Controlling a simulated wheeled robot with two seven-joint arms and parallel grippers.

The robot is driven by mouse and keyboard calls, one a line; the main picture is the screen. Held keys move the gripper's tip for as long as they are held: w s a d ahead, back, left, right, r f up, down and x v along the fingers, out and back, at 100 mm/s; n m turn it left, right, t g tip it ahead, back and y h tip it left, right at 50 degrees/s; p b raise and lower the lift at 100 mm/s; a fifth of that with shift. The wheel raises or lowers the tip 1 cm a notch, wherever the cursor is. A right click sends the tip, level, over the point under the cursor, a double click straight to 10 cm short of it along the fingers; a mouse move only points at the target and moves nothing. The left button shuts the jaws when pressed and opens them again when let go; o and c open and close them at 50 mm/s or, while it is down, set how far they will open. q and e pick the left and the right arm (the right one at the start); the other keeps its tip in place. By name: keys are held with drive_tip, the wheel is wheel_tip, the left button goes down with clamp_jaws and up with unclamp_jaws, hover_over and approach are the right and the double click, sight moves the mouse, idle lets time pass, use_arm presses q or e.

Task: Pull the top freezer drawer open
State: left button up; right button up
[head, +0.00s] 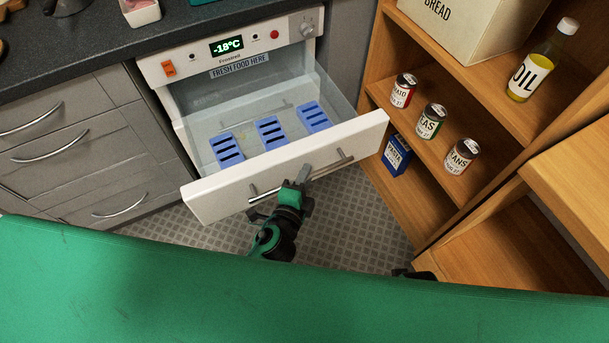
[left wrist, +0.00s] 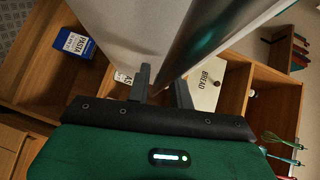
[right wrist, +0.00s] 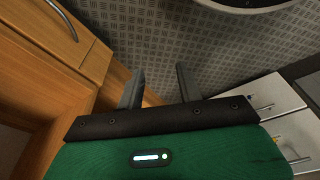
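The top freezer drawer (head: 215,200) is pulled well out of the white freezer, its white front tilted in the head view. A metal bar handle (head: 333,166) runs along the front. My left gripper (head: 301,178) is at the middle of this handle. In the left wrist view its two fingers (left wrist: 163,84) stand either side of the handle bar (left wrist: 205,38), close against it. My right gripper (right wrist: 158,85) is open and empty above the tiled floor.
Several blue slotted blocks (head: 270,132) lie in the drawer. The freezer panel (head: 235,48) reads -18°C. A wooden shelf unit (head: 545,115) with cans, a pasta box (head: 396,155) and an oil bottle (head: 541,62) stands close right. Grey drawers (head: 75,150) are left.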

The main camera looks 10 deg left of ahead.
use_arm(q)
drive_tip(key=shift+o, duration=0.8)
